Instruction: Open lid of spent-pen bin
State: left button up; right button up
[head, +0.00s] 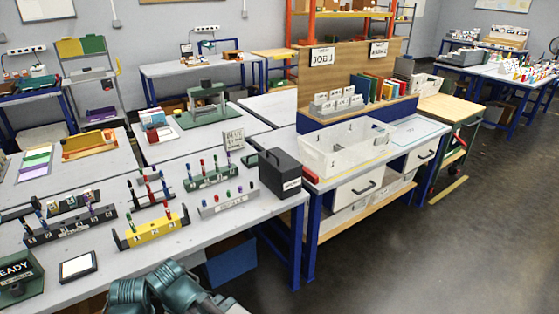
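A dark box (280,173) with a small white label on its front stands at the right end of the near grey table. It has a closed top with a handle-like bar on it. It looks like the spent-pen bin, but the label is too small to read. Part of my own teal arm shows at the bottom edge, below the table front and well apart from the box. Neither gripper's fingers can be seen.
Pen racks, including a yellow one (151,231) and a green one (211,178), stand left of the box. A white tray (345,148) sits on the bench to its right. A dark tablet (78,267) lies near the front edge. Open floor lies at right.

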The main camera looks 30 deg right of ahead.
aim_at(282, 162)
jog(key=i+l+z, duration=0.3)
jog(key=i+l, duration=0.4)
jog(key=l, duration=0.25)
jog(key=i+l+z, duration=0.25)
jog(key=i+l, duration=0.55)
